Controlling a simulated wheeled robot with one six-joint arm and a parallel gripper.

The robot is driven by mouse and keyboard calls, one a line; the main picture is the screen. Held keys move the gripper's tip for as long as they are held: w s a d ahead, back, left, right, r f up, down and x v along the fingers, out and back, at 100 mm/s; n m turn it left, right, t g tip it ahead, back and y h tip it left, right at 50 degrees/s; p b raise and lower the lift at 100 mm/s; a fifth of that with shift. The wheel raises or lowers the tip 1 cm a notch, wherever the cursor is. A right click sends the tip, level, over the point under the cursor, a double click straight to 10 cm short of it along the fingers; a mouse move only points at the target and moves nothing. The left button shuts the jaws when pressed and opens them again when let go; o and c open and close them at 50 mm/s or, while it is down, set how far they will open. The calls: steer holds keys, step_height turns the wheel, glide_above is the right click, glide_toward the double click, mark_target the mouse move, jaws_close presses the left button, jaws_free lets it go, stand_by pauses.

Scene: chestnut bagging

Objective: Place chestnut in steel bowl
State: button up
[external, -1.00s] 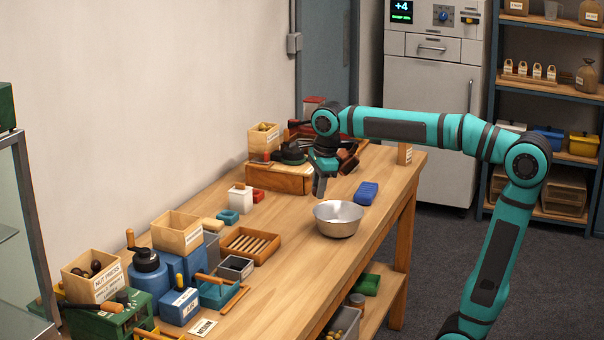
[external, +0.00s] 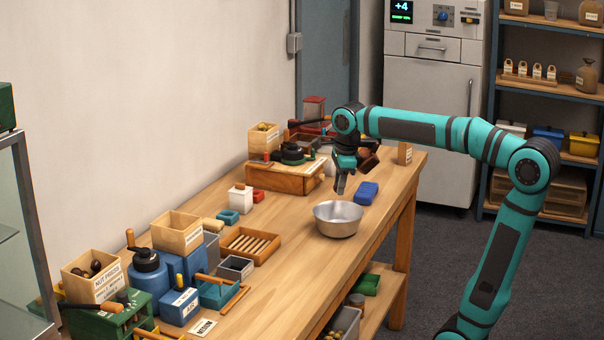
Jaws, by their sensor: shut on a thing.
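The steel bowl (external: 338,222) stands on the wooden bench near its right edge, and its inside looks empty from here. My gripper (external: 341,190) points down just above the far rim of the bowl. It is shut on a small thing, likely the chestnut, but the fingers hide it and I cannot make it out. Dark round nuts (external: 95,267) lie in an open wooden box at the bench's near left.
A blue block (external: 366,193) lies right behind the bowl. A slatted wooden tray (external: 250,243) and a small grey bin (external: 236,267) stand to its left. A wooden drawer box (external: 286,179) stands farther back. The bench around the bowl's front is clear.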

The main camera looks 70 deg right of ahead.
mark_target(339, 206)
steer(key=shift+f, duration=3.85)
steer(key=o, duration=1)
steer(key=shift+r, duration=3.5)
